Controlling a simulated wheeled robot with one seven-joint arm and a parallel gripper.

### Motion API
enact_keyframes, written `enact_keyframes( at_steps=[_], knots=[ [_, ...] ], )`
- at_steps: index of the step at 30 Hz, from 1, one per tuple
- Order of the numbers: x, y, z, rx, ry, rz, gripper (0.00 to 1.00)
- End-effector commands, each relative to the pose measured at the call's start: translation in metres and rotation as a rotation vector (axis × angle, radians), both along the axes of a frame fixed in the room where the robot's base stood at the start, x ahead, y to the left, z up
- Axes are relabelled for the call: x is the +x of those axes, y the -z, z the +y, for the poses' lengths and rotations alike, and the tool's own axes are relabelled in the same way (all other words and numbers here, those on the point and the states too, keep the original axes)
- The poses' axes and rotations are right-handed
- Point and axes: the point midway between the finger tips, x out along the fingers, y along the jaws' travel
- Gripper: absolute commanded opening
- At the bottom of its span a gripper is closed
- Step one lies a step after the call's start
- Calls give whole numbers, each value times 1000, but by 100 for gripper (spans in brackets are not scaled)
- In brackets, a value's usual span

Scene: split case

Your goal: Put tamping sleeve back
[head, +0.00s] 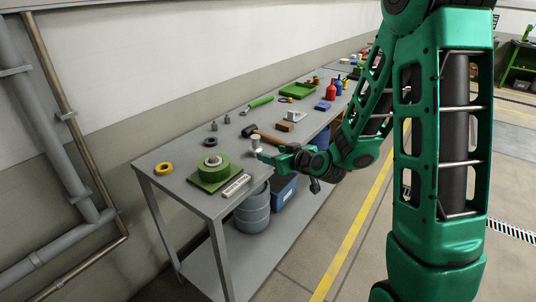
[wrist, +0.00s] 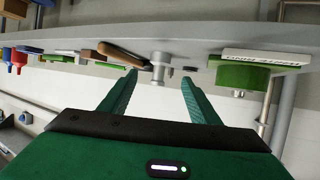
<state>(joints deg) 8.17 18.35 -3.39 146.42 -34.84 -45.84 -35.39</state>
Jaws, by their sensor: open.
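A pale grey flanged cylinder (head: 255,143), which looks like the tamping sleeve, stands upright near the bench's front edge. In the wrist view the cylinder (wrist: 159,62) appears upside down, in line with the gap between the fingers and beyond their tips. My gripper (head: 262,155) is open and empty, close to the cylinder on its front side; the wrist view also shows its two green fingers (wrist: 158,80) spread apart. A thick green disc (head: 210,170) with a grey top piece lies on a green square base (head: 202,185), left of the cylinder.
A lettered plate (head: 236,185) lies before the green base. A yellow ring (head: 164,169), dark ring (head: 208,142) and wooden-handled hammer (head: 265,134) lie on the grey bench (head: 180,192). Small weights, a brown block (head: 283,126) and a green tray (head: 297,91) are farther back.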

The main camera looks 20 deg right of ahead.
Motion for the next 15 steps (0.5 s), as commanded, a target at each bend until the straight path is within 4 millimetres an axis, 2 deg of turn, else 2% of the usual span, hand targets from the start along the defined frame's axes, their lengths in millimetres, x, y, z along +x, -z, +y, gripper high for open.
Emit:
enact_keyframes(
  at_steps=[11,15],
  knots=[
    [-10,-3,-4,-9,-7,27,57],
    [-32,-2,-18,-41,-19,139,57]
  ],
)
